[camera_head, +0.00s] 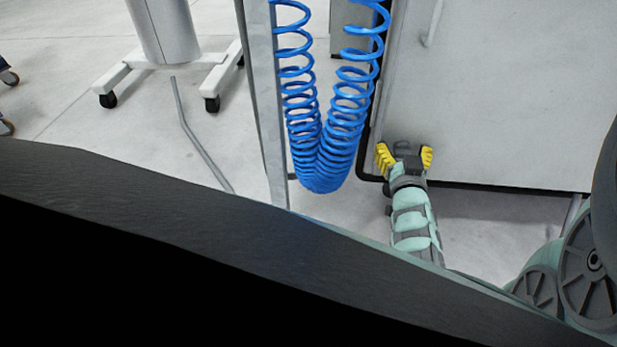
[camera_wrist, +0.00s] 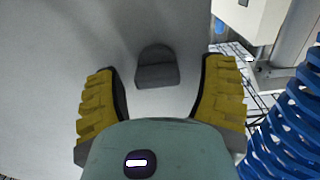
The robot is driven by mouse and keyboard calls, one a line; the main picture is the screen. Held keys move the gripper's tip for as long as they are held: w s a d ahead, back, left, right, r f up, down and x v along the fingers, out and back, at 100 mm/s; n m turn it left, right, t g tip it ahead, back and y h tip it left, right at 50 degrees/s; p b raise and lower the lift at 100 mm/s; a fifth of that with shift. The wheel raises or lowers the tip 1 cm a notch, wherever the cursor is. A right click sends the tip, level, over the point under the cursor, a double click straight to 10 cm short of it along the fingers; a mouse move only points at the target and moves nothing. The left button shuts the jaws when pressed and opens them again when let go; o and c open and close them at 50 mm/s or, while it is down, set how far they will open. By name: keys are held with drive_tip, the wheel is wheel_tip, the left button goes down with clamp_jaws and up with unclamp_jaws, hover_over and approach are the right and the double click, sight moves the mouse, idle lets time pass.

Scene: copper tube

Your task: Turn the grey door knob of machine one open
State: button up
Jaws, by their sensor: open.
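The dark grey knob (camera_wrist: 156,68) sits on a pale panel in the wrist view, a little above the picture's middle. My gripper (camera_wrist: 161,80) is open, with one ridged yellow finger on each side of the knob. Gaps show between the knob and both fingers; how far the tips are from the panel, I cannot tell. In the head view my gripper (camera_head: 405,158) is at the lower left part of a light grey machine door (camera_head: 510,100). I cannot clearly make out the knob there.
Blue coiled hoses (camera_head: 335,125) hang just left of my gripper, beside a grey upright post (camera_head: 264,100); the coils also show at the right in the wrist view (camera_wrist: 290,135). A pale door handle (camera_head: 433,22) is higher up. A wheeled white stand (camera_head: 170,60) is at the back left.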

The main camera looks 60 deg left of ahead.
drive_tip(key=shift+d, duration=0.1)
drive_tip(key=c, duration=1.2)
